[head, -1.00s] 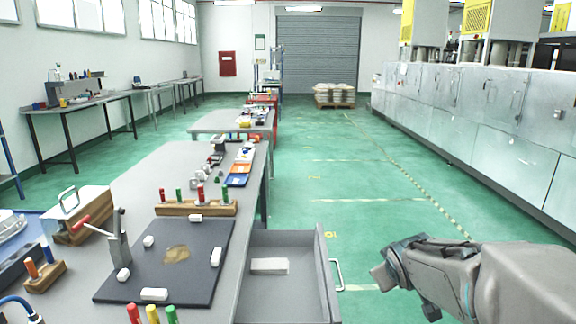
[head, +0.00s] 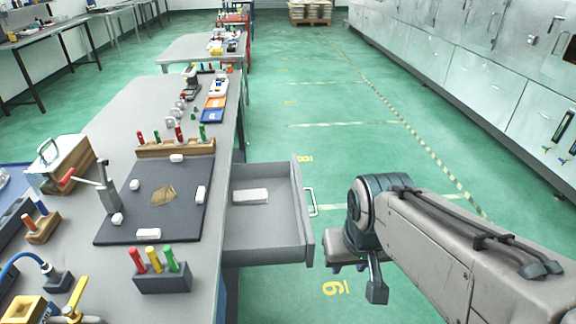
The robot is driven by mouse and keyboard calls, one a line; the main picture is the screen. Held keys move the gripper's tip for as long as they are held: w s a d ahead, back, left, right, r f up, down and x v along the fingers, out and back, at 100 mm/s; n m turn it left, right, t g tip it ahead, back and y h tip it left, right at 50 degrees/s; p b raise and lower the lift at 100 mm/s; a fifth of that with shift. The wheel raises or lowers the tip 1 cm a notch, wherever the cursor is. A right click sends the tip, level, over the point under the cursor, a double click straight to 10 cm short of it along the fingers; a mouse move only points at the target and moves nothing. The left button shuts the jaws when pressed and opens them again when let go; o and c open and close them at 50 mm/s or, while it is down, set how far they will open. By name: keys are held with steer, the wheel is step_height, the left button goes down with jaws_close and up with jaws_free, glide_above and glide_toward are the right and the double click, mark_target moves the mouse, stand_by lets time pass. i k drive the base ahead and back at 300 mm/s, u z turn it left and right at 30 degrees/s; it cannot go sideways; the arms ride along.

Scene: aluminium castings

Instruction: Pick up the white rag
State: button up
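A white, flat, folded-looking piece, which I take to be the white rag (head: 250,196), lies on the floor of the open grey drawer (head: 265,236), towards its back left. My gripper (head: 357,277) hangs over the green floor, right of the drawer and nearer to me. Its two fingers look apart, with nothing seen between them. The gripper is clear of the rag and of the drawer handle (head: 312,202).
The grey workbench (head: 207,256) left of the drawer carries a dark mat (head: 135,198) with small white blocks and a brown patch. A holder (head: 162,280) with coloured handles stands at its near edge. The aisle floor (head: 320,150) is clear; metal cabinets (head: 480,75) line the right.

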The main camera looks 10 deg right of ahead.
mark_target(254, 196)
steer(key=k, duration=1.65)
steer(key=z, duration=0.6)
steer(key=i, duration=1.85)
steer(key=z, duration=0.5)
steer(key=i, duration=0.75)
steer(key=u, duration=2.1)
